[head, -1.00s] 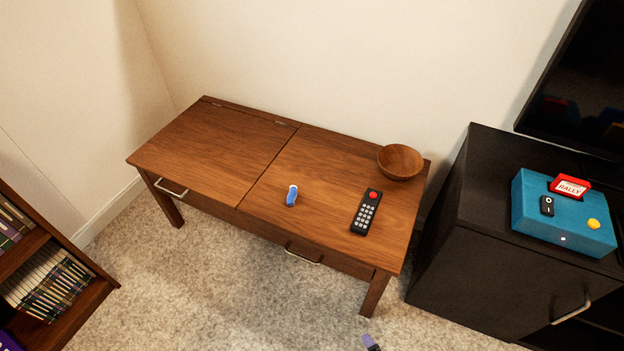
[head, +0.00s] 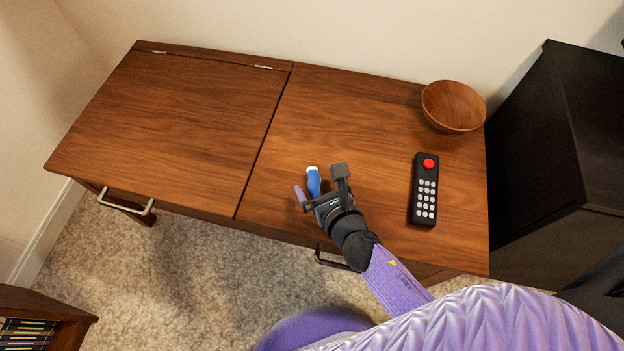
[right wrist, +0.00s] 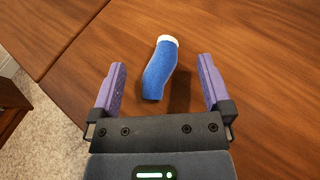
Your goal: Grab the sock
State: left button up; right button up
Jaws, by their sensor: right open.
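The small blue sock (head: 314,182) with a white end lies on the wooden table (head: 370,110), near its front edge. My right gripper (head: 322,182) is over the table at the sock, with its jaws open. In the right wrist view, the sock (right wrist: 159,70) lies between and a little beyond the two purple fingers of the gripper (right wrist: 163,82), apart from both. Its white end points away from the gripper. My left gripper is not in view.
A black remote (head: 425,190) with a red button lies to the right of my gripper. A wooden bowl (head: 454,106) stands at the back right. A black cabinet (head: 560,150) is beside the table. The table's left half (head: 170,120) is bare.

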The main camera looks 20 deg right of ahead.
jog(key=shift+x, duration=1)
jog(key=shift+f, duration=0.1)
grip_shut()
